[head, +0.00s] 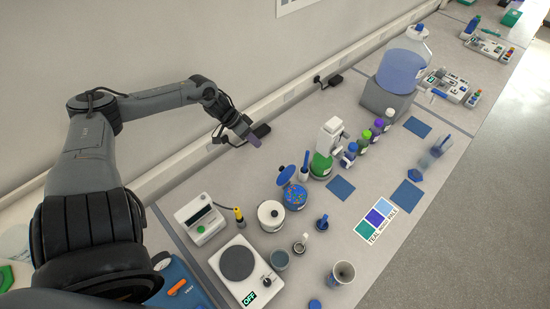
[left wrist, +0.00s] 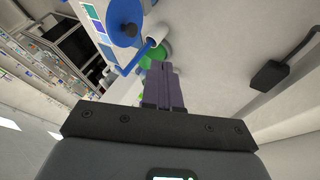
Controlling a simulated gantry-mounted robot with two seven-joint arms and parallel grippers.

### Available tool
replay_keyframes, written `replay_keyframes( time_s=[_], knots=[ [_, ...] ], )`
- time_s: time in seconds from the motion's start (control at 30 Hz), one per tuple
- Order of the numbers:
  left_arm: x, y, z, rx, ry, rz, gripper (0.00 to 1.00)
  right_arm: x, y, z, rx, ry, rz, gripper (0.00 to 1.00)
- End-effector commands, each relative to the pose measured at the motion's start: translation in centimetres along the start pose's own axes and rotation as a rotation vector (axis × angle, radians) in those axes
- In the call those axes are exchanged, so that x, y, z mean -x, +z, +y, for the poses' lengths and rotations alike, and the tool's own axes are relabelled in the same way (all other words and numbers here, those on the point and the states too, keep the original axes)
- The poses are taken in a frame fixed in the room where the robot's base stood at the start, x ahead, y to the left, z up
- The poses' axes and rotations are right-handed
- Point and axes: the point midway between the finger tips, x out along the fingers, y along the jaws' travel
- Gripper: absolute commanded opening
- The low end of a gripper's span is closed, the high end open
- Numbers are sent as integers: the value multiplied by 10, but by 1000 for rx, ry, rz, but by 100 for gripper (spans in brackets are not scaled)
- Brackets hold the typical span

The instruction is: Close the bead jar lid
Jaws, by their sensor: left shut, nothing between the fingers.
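The bead jar (head: 295,199) stands on the bench in the head view, with coloured beads showing at its open top. Its blue lid (head: 286,176) is tilted up at the jar's back left side. A blue disc with a dark knob, which looks like this lid (left wrist: 122,14), shows at the top of the left wrist view. My left gripper (head: 254,141) is above the bench near the wall, up and left of the jar and apart from it. Its purple fingers (left wrist: 163,72) are shut and empty. My right gripper is not in view.
A white-topped jar (head: 271,213) stands left of the bead jar, and a green-based bottle (head: 321,165) stands right of it. A hotplate (head: 238,263) and a meter (head: 200,218) are toward the front left. A large water jug (head: 400,70) is at the back.

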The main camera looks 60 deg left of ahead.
Motion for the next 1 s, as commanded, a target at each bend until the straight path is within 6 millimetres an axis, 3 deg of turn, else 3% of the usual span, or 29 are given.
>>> replay_keyframes(
  time_s=[0.47, 0.67, 1.0],
  knots=[
    [-63, 0, -1, 0, 2, 5, 0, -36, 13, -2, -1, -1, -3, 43],
    [-84, -1, 0, 1, 2, 4, 0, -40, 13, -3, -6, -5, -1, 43],
    [-100, 0, 31, 0, 1, 0, 0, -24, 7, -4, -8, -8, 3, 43]
  ],
)
